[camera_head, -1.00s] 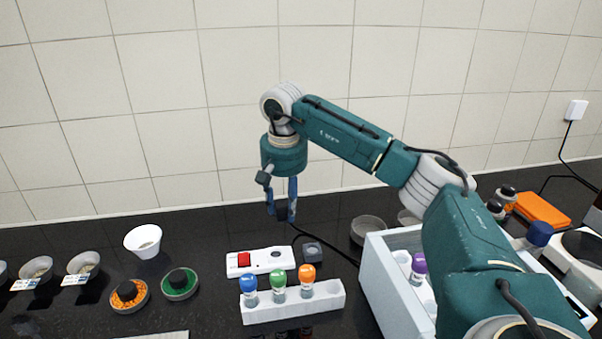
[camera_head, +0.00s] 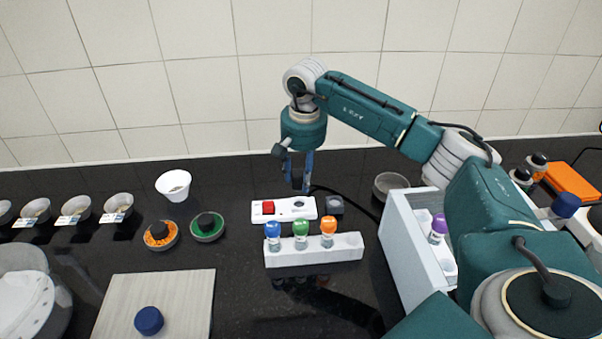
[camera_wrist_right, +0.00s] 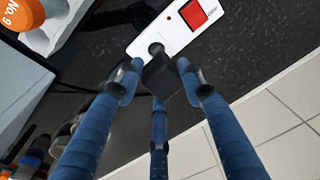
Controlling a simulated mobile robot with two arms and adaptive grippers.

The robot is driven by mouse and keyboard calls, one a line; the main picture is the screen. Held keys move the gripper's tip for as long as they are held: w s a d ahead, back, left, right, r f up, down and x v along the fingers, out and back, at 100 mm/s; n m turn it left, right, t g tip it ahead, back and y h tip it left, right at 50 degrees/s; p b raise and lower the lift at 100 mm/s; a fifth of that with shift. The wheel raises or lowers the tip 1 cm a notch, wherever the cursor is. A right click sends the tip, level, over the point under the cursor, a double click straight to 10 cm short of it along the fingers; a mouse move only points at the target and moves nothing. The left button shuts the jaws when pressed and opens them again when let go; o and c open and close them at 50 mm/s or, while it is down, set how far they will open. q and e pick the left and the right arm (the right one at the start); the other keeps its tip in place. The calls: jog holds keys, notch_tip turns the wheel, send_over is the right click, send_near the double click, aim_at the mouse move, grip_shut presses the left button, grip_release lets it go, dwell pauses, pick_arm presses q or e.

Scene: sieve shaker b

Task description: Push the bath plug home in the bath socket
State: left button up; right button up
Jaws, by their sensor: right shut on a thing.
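The bath socket looks to be the white block (camera_head: 283,213) with a red switch and a dark round opening. It also shows in the right wrist view (camera_wrist_right: 178,30). My right gripper (camera_head: 300,182) points down just behind it, toward the wall. In the wrist view its blue fingers (camera_wrist_right: 160,85) are shut on a dark block-shaped plug (camera_wrist_right: 163,72), the bath plug as far as I can tell. The plug appears close to the opening, but I cannot tell whether they touch. A black cable trails right from the gripper in the head view. My left gripper is out of view.
A dark box (camera_head: 335,205) sits right of the socket. A white rack (camera_head: 315,253) with blue, green and orange capped vials stands in front. A white bin (camera_head: 408,262) stands to the right. The tiled wall (camera_head: 210,90) is close behind.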

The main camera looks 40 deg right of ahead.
aim_at(301, 189)
jog(key=shift+f+b, duration=1.7)
jog(key=shift+f, duration=0.9)
jog(key=shift+f, duration=0.35)
jog(key=o, duration=1.2)
jog(key=shift+c, duration=0.2)
jog(key=shift+r, duration=0.1)
jog(key=r, duration=0.4)
jog(key=s+r, duration=0.1)
jog(key=r, duration=0.7)
jog(key=shift+s+a, duration=0.25)
jog(key=shift+f, duration=0.15)
